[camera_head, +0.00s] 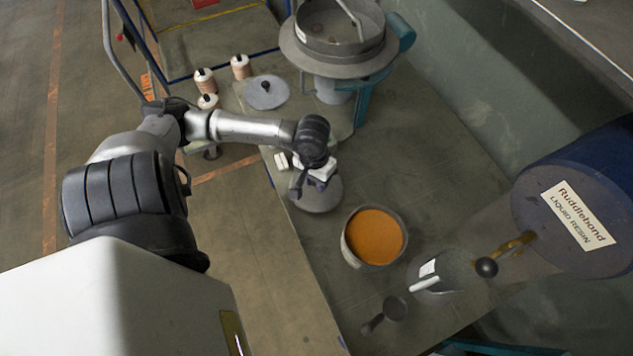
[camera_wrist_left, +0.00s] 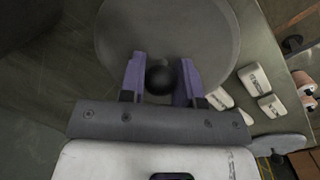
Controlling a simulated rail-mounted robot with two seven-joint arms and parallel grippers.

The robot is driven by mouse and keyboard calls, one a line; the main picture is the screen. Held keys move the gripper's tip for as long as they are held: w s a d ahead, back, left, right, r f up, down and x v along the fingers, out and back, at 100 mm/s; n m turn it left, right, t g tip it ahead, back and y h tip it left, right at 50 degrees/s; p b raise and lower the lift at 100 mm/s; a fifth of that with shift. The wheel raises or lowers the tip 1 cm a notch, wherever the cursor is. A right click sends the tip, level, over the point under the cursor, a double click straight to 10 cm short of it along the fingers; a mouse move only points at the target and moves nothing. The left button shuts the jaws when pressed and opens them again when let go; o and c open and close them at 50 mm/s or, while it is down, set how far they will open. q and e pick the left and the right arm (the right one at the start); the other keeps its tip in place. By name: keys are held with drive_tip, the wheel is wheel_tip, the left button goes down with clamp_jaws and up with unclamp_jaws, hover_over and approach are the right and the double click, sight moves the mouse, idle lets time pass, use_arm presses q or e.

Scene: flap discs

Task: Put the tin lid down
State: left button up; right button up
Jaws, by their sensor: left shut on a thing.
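The tin lid is a grey round disc with a black knob. In the head view the lid (camera_head: 322,196) is under my left gripper (camera_head: 301,187), beside the open tin (camera_head: 347,250) of orange powder. In the left wrist view the lid (camera_wrist_left: 185,30) fills the top middle. Its black knob (camera_wrist_left: 160,80) sits between the purple fingers of my left gripper (camera_wrist_left: 162,75), which is shut on it. I cannot tell whether the lid touches the bench or hangs just above it. My right gripper is not in view.
A second grey lid (camera_head: 267,93) with a knob lies farther back, near several spools (camera_head: 241,67). Small white blocks (camera_wrist_left: 254,80) lie close to the held lid. A clear jug (camera_head: 452,272), dark scoop (camera_head: 394,308) and blue resin drum (camera_head: 575,200) are right. Bench between is clear.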

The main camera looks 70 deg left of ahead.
use_arm(q)
drive_tip(key=shift+f, duration=1.5)
drive_tip(key=shift+f, duration=0.1)
drive_tip(key=o, duration=1)
drive_tip(key=shift+c, duration=0.2)
